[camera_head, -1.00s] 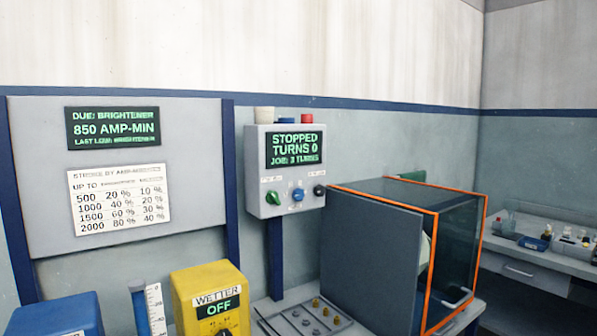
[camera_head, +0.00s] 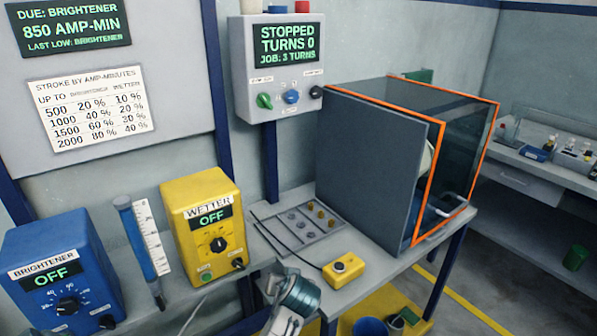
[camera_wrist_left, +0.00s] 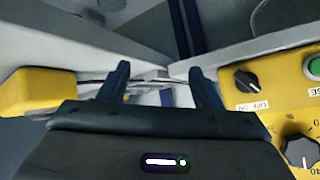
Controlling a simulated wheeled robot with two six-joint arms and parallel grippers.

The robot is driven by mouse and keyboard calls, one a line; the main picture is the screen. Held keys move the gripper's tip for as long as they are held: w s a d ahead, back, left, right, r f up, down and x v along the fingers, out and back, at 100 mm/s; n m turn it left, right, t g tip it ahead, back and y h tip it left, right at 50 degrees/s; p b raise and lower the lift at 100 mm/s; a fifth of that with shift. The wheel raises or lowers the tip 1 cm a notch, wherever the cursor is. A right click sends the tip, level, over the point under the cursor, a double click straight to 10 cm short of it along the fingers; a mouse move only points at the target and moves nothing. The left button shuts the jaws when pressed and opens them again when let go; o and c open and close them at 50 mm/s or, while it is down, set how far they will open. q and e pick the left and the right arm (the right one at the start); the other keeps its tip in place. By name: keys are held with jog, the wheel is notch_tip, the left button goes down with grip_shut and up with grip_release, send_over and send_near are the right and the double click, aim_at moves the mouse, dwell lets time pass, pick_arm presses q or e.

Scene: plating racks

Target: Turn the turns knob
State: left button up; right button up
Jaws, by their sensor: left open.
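A grey control box (camera_head: 246,76) is on the wall, with a green-lettered display (camera_head: 288,43) reading "STOPPED, TURNS 0, JOB: 3 TURNS". Below the display are a green knob (camera_head: 264,101), a blue knob (camera_head: 291,97) in the middle and a black knob (camera_head: 316,92). The knobs' labels are too small to read surely. In the left wrist view my left gripper (camera_wrist_left: 160,84) is open, with nothing between its fingers. It is low, apart from the control box, which that view does not show. My right gripper is not in view.
The yellow WETTER box (camera_head: 207,271) and blue BRIGHTENER box (camera_head: 55,245), both reading OFF, stand at left beside a blue tube (camera_head: 139,240). An orange-edged enclosure (camera_head: 372,165) stands on a bench at right. A yellow button box (camera_head: 344,270) lies before it.

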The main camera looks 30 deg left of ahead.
pick_arm(q)
jog(key=w+a+r+n+y, duration=0.2)
jog(key=w+r+n+y, duration=0.1)
jog(key=w+r, duration=0.7)
jog(key=n+y, duration=0.6)
jog(key=n, duration=0.2)
send_near(294, 96)
jog(key=p+x, duration=0.4)
jog(key=x, duration=0.3)
jog(key=shift+a+r, duration=0.1)
jog(key=shift+w+a, duration=0.15)
jog(key=shift+a, duration=0.25)
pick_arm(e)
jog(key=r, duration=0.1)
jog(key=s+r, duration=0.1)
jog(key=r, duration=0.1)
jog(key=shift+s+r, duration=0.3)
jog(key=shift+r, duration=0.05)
pick_arm(q)
jog(key=c, duration=1)
